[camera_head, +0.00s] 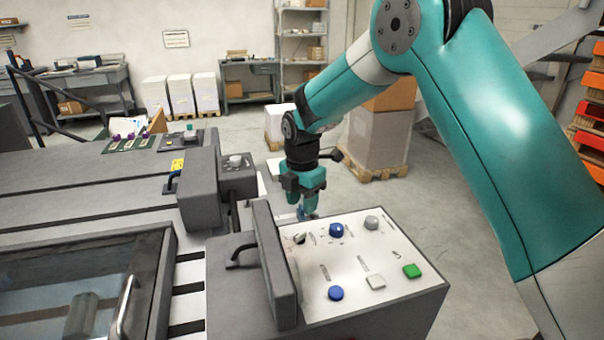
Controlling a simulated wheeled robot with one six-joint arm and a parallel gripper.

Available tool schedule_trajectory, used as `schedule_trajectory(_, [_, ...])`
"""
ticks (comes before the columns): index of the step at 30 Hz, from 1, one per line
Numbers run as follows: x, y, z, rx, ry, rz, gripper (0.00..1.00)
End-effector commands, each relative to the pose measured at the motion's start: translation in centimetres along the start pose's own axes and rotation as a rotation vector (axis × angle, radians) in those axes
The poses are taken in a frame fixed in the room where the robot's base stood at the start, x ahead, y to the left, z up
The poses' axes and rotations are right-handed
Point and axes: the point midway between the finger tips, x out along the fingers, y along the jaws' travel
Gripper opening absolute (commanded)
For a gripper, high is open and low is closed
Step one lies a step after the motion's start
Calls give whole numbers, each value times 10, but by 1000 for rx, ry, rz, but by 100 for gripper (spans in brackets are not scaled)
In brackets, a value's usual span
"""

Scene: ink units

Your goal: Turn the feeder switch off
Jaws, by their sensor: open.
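A white control panel (350,260) on a grey console carries several controls. A small dark lever-like switch (299,238) sits at its back left; I cannot read its label, so I cannot confirm it as the feeder switch or tell its position. A blue knob (336,230) and a grey knob (371,222) are to its right. My gripper (308,213) points down at the panel's back left edge, close behind the dark switch. Its fingers are open; contact cannot be told.
An upright grey plate with a handle (274,262) stands along the panel's left side. A grey machine block (200,190) is further left, with a glass-covered section (80,285) in front. Pallets with boxes (376,140) stand behind. The floor right of the console is free.

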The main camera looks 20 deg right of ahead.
Motion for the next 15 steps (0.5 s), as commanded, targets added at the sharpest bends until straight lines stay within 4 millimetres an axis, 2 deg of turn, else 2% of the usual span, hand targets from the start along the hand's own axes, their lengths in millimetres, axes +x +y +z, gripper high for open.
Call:
schedule_trajectory(1, [-13, 1, 0, 0, -2, 6, 43])
schedule_trajectory(6, [-53, 1, 0, 0, -1, 5, 43])
schedule_trajectory(10, [-74, 1, 0, 0, -1, 3, 43])
schedule_trajectory(15, [-88, 0, 0, -1, 0, 0, 43])
